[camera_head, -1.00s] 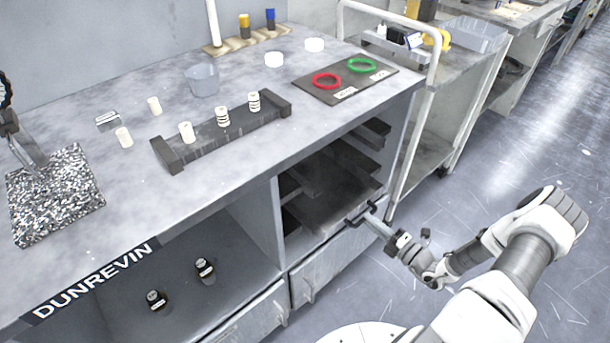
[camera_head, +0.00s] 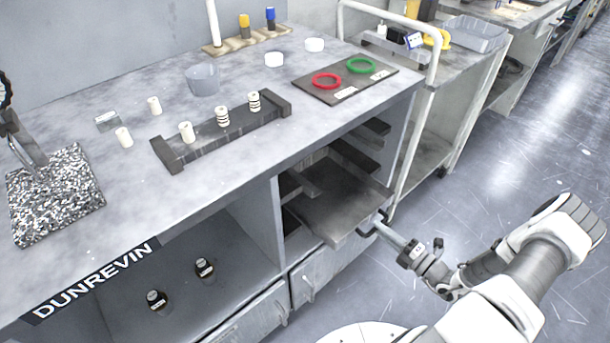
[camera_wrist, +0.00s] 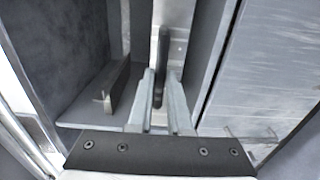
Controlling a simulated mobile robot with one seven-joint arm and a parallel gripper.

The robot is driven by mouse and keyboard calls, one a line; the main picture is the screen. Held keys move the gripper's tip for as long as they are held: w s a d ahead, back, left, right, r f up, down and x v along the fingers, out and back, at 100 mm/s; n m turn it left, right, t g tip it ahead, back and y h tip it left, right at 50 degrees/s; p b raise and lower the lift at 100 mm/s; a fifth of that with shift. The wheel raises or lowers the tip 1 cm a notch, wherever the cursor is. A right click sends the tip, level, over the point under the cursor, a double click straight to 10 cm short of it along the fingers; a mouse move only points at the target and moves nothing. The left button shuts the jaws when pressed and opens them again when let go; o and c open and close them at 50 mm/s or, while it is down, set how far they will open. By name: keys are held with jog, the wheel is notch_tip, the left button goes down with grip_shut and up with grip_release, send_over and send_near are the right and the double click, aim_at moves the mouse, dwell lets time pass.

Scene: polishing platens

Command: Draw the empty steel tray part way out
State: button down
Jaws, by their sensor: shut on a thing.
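The steel tray (camera_head: 335,212) sits in the open bay under the right end of the bench, with its front part standing out past the cabinet front. Its visible surface is bare. My gripper (camera_head: 374,224) is at the tray's front edge, shut on its dark handle. In the wrist view my gripper (camera_wrist: 163,78) has its two fingers on either side of the dark handle bar (camera_wrist: 163,45). The back of the tray lies in shadow inside the bay.
Dark runners (camera_head: 362,155) show above the tray in the bay. A closed drawer front (camera_head: 318,277) is below it. A white-railed cart (camera_head: 430,150) stands close on the right. The floor (camera_head: 480,215) in front of the cart is clear.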

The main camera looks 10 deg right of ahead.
jog(key=c, duration=0.8)
grip_release()
jog(key=shift+o, duration=0.2)
jog(key=shift+s, duration=0.1)
